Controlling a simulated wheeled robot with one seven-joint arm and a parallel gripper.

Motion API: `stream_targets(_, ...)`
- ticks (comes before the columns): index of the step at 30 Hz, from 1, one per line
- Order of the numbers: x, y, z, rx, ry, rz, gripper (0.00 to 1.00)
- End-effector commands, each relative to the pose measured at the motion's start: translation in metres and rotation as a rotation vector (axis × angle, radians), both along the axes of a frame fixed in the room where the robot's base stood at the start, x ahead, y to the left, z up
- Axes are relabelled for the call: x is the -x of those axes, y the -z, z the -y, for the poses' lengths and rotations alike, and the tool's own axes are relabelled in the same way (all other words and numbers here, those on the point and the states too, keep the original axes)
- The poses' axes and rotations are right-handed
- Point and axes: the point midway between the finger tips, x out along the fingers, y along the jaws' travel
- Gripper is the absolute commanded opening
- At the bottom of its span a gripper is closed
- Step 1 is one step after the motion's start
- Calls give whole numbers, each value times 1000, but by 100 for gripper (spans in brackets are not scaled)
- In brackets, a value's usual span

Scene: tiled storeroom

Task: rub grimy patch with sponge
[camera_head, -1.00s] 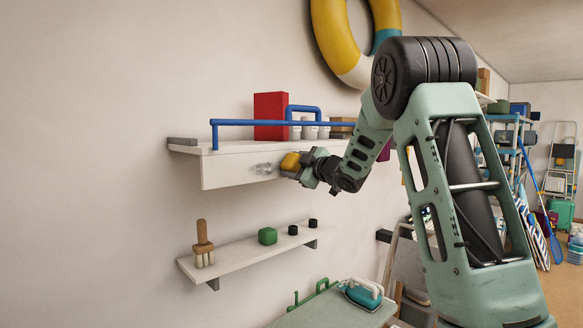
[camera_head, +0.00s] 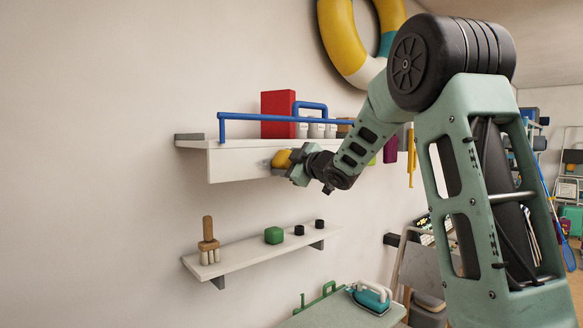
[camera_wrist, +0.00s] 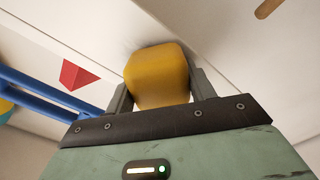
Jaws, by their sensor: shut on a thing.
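The yellow sponge (camera_head: 281,159) is held in my gripper (camera_head: 294,163) at the white front face of the upper shelf (camera_head: 232,166). In the wrist view, the sponge (camera_wrist: 158,78) sits between the two grey fingers of my gripper (camera_wrist: 160,92), its far end against or very near the white surface. I cannot tell whether it touches firmly.
A blue rail (camera_head: 255,117), a red box (camera_head: 277,113) and white containers (camera_head: 316,130) are on the upper shelf. An iron (camera_head: 369,297) rests below.

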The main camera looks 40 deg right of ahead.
Motion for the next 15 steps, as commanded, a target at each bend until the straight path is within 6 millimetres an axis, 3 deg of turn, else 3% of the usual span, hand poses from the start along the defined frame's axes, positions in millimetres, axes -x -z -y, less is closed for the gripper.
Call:
stream_targets(3,-2,2,-14,2,-9,2,36)
stream_targets(15,-1,2,-36,1,-15,4,36)
